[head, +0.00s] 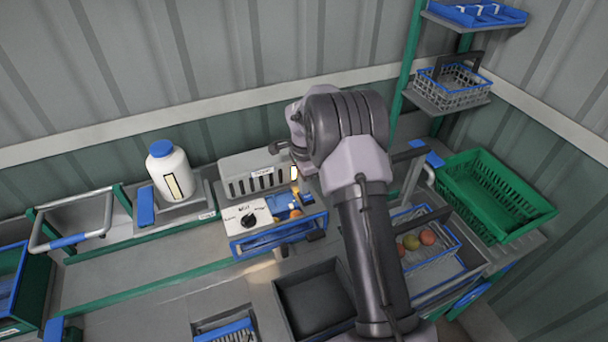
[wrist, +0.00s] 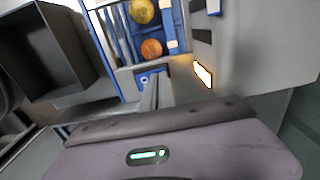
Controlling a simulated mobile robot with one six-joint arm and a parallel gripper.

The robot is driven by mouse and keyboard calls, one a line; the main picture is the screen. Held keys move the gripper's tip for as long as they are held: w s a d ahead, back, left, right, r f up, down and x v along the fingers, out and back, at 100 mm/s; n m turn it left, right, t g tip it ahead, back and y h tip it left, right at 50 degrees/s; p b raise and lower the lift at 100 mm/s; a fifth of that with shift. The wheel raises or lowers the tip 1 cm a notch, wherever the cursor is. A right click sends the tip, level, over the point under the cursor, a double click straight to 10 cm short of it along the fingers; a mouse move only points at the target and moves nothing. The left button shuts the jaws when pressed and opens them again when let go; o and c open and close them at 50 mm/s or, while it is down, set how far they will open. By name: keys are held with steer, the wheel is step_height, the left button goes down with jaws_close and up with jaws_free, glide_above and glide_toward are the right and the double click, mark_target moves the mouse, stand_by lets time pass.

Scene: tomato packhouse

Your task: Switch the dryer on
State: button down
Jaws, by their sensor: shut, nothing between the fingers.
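The dryer (head: 248,180) is a grey box with dark vent slots and a label, standing on the bench by the back wall. Its pale front panel has a black knob (head: 248,218) with printed marks too small to read. My gripper (wrist: 150,92) is shut and empty, over the right side of the dryer. In the head view my arm largely hides it. A bright lit patch (wrist: 203,74) shows close beside the fingers in the wrist view. The knob cannot be made out in the wrist view.
A blue rack (wrist: 122,45) with orange and yellow fruit lies just beyond my fingers. A white bottle (head: 170,172) stands left of the dryer. A dark tray (head: 318,300) is in front. A green crate (head: 495,195) and a wire basket (head: 452,88) are at right.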

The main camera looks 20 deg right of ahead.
mark_target(306, 196)
steer(key=shift+f, duration=0.45)
steer(key=shift+s+b, duration=0.3)
steer(key=shift+s, duration=0.1)
steer(key=shift+s+f+b, duration=0.15)
steer(key=shift+s+b, duration=0.25)
steer(key=shift+s, duration=0.35)
step_height(306, 196, up, 15)
steer(key=p, duration=0.3)
steer(key=shift+p, duration=0.4)
steer(key=shift+w, duration=0.1)
